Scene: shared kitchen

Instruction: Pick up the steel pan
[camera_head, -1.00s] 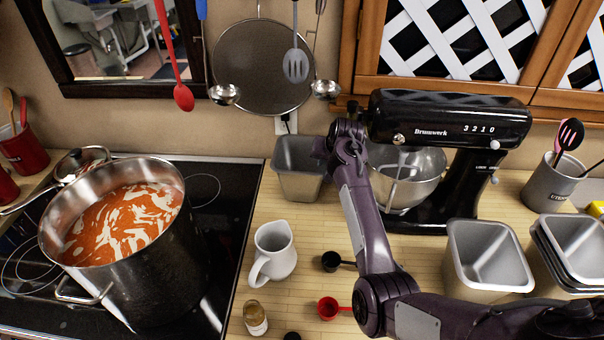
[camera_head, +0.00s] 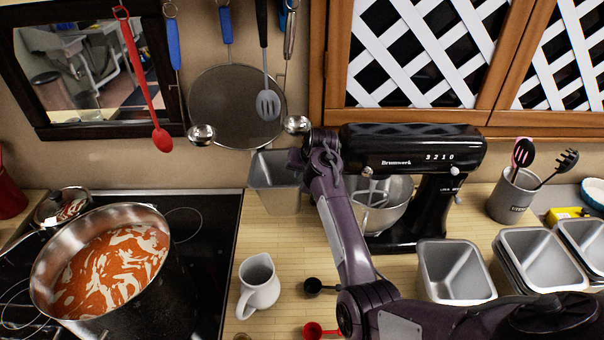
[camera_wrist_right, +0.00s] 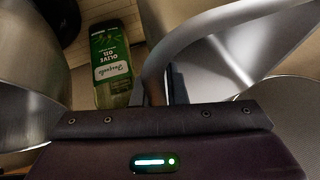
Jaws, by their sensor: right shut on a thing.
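The steel pan (camera_head: 273,183) is a deep, rectangular grey loaf pan at the back of the counter, left of the mixer. My right gripper (camera_head: 301,160) is at its right rim and shut on it. The pan appears held a little above the counter. In the right wrist view the pan's pale rim and inner wall (camera_wrist_right: 205,60) rise from between the fingers, which are mostly hidden. My left gripper is not in view.
A black stand mixer (camera_head: 412,140) with a steel bowl stands close right of the pan. A mesh strainer (camera_head: 236,105) and ladles hang behind. A white jug (camera_head: 258,285) stands in front. An olive oil bottle (camera_wrist_right: 111,65) shows in the wrist view. More steel pans (camera_head: 455,272) stand right.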

